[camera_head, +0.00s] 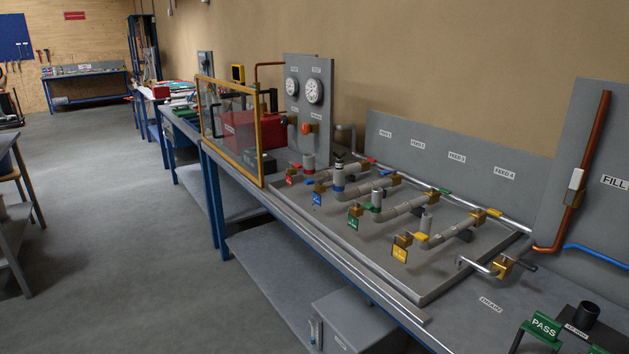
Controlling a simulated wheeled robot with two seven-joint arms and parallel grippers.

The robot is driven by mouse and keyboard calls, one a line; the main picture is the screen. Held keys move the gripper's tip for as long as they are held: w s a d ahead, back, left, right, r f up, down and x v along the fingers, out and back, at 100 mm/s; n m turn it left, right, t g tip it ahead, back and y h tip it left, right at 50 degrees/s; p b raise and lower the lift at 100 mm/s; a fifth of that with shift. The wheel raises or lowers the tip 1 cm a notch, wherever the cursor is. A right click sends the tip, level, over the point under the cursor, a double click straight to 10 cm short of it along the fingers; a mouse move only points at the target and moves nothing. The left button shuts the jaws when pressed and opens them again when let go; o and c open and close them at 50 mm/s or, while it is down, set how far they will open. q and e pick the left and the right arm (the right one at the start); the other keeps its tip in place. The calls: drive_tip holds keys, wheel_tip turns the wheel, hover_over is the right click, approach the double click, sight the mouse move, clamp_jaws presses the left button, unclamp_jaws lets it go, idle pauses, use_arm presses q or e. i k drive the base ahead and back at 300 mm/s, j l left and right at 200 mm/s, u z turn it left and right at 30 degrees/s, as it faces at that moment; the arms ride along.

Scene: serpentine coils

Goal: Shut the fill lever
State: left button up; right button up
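The fill panel (556,140) stands at the right edge with a "FILL" label (615,182). A copper pipe (601,125) runs down it. A brass valve (572,198) sits on this pipe, and what looks like the fill lever, a pale grey handle (576,179), points up from it, roughly along the pipe. Neither of my grippers is in view, and nothing touches the lever.
A steel tray (390,270) on the bench holds several coil pipes with coloured tags. A brass drain valve (502,267) is at its right end. A green "PASS" sign (544,325) stands in front. A yellow-framed clear screen (258,135) and gauge panel (318,120) stand farther left.

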sight(575, 182)
drive_tip(key=z, duration=1.3)
